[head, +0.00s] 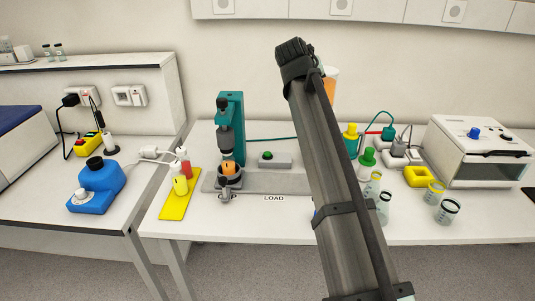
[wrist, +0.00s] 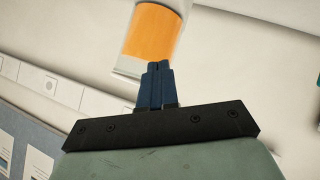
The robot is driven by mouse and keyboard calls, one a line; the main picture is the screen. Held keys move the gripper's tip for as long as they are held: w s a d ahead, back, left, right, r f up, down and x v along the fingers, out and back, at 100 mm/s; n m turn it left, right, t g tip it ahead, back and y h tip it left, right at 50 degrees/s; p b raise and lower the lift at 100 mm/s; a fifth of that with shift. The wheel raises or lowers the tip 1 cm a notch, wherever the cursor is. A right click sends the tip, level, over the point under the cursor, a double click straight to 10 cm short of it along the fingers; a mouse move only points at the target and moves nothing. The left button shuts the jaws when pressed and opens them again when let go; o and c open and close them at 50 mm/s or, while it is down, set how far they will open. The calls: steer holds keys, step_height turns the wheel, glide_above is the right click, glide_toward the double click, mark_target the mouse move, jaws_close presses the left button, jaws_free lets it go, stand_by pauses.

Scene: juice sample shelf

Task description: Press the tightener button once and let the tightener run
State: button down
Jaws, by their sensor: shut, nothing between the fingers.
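The teal tightener (head: 230,112) stands on the bench left of centre in the head view. A jar with orange contents (head: 229,169) sits in the dark holder under its head. The tightener button (head: 268,155) is green, on a small grey box (head: 283,161) right of the tightener. My gripper (wrist: 157,66) shows in the wrist view with its blue fingers shut together and empty. Beyond them is a white and orange cylinder (wrist: 152,33); I cannot tell whether they touch. My fingers cannot be made out in the head view, so their distance from the button is unclear.
My arm covers the middle of the bench. Right of it are a green-capped bottle (head: 367,158), a yellow-capped bottle (head: 351,135), several jars and a white box machine (head: 475,152). A yellow tray (head: 176,200) with small bottles lies left of the tightener.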

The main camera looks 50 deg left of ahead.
mark_target(266, 154)
steer(key=s+a+f+n+g, duration=0.1)
steer(key=s+a+f, duration=0.2)
steer(key=a+f, duration=0.3)
steer(key=s+a+f+n+g, duration=0.1)
steer(key=s+a+f, duration=0.3)
steer(key=f, duration=0.5)
steer(key=shift+a+f+n, duration=0.35)
steer(key=shift+a+n, duration=0.45)
steer(key=shift+a, duration=0.25)
steer(key=shift+f, duration=4.35)
steer(key=shift+f, duration=0.2)
steer(key=shift+f, duration=0.25)
steer(key=shift+f, duration=0.5)
steer(key=shift+r, duration=0.95)
steer(key=shift+r, duration=0.1)
